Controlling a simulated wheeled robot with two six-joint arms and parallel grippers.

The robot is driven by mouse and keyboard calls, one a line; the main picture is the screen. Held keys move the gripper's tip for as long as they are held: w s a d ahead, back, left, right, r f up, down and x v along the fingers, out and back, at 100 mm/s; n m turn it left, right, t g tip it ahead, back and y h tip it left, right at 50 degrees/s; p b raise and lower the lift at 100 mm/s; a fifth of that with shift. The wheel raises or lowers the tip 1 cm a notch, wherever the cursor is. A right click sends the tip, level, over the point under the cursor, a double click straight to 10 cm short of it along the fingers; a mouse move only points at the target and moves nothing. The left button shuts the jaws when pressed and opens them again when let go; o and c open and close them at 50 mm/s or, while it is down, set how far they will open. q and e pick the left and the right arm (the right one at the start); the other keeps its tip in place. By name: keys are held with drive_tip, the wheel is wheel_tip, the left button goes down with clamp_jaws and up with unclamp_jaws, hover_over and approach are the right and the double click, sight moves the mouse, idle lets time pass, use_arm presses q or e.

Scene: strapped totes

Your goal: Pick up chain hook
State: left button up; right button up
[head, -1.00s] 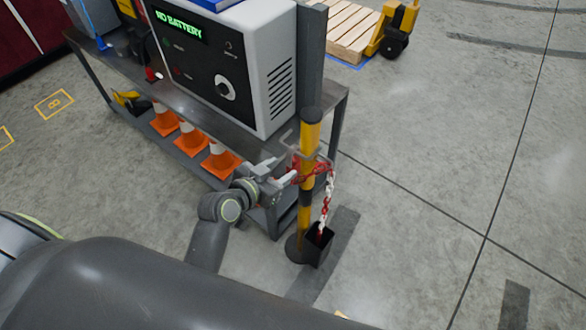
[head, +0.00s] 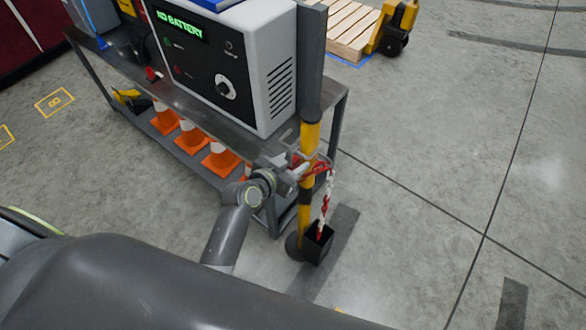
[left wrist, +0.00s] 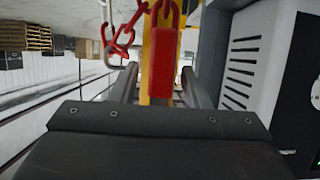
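A red-and-white chain (head: 326,205) hangs beside a yellow-and-black post (head: 308,140) and drops into a black box at its foot. Red chain hook parts (head: 318,168) are at the post's upper part. In the left wrist view, a red block (left wrist: 164,62) stands in front of the yellow post, with a red hook or link (left wrist: 122,38) to its left. My left gripper (head: 294,166) is at the post. In the left wrist view its fingers (left wrist: 160,85) are apart on both sides of the red block, with gaps visible. My right gripper is not seen.
A metal cart (head: 338,105) with a grey machine (head: 272,70) stands close to the post. Orange cones (head: 220,158) sit on its lower shelf. The black box (head: 318,243) is at the post's base. The floor to the right is clear.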

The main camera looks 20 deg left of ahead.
use_arm(q)
clamp_jaws()
drive_tip(key=shift+r, duration=0.15)
